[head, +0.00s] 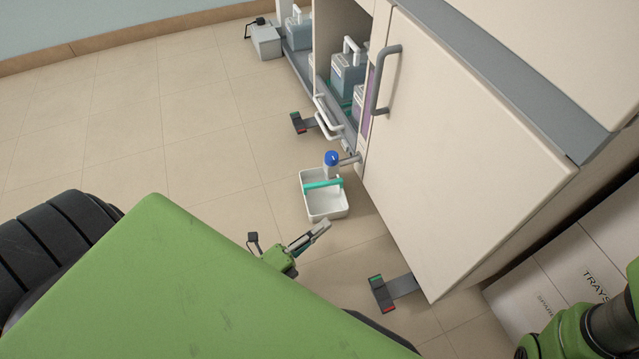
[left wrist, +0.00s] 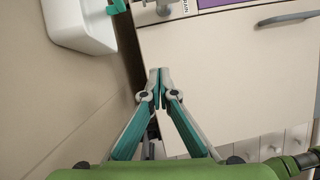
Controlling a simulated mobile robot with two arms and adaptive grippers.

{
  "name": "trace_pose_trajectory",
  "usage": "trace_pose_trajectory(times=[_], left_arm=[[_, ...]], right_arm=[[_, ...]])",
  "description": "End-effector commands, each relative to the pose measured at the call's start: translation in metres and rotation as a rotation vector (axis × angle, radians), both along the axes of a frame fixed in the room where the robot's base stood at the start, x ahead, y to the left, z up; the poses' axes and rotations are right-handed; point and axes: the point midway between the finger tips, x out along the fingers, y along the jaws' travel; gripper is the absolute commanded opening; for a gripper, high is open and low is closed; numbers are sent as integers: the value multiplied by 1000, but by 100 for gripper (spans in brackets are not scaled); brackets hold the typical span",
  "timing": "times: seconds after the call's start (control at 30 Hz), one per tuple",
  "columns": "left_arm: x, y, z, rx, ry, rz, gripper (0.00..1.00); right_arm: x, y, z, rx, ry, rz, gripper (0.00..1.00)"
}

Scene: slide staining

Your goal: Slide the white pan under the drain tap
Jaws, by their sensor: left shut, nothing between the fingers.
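The white pan (head: 325,205) sits on the floor beside the cabinet, with a teal handle bar (head: 323,184) across it. The drain tap (head: 331,160) has a blue knob and sticks out from the cabinet on a short pipe. In the head view it overlaps the pan's far end; I cannot tell if its outlet is over the pan. My left gripper (head: 326,224) is shut and empty near the pan's near end. In the left wrist view, the shut fingertips (left wrist: 159,73) point toward the cabinet face, with the pan (left wrist: 80,28) apart at upper left.
The cream cabinet door (head: 460,140) with a grey handle stands right of the pan. Bottles (head: 347,75) stand in the open bay. The tiled floor left of the pan is clear.

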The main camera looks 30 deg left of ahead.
Motion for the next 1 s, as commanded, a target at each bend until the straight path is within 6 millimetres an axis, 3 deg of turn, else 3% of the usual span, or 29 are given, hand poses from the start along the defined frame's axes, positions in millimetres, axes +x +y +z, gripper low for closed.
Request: trace_pose_trajectory(times=[0.03, 0.13, 0.3, 0.53, 0.8, 1.0], left_arm=[[-9, 18, -14, -29, 47, 64, 0], [-21, 45, -32, -69, 106, 151, 0], [-20, 56, -41, -89, 131, 194, 0], [20, 51, -43, -89, 125, 189, 0], [78, 44, -43, -89, 125, 188, 0], [97, 62, -42, -86, 128, 188, 0]], right_arm=[[-1, 0, 0, 1, -3, 1, 40], [-2, 0, 0, 1, -5, 0, 40], [-3, 0, -3, 0, -8, 0, 40], [-13, 0, -14, 1, -37, -1, 40], [-11, 0, -48, 2, -27, -1, 40], [-10, 0, -67, 0, -24, -1, 40]])
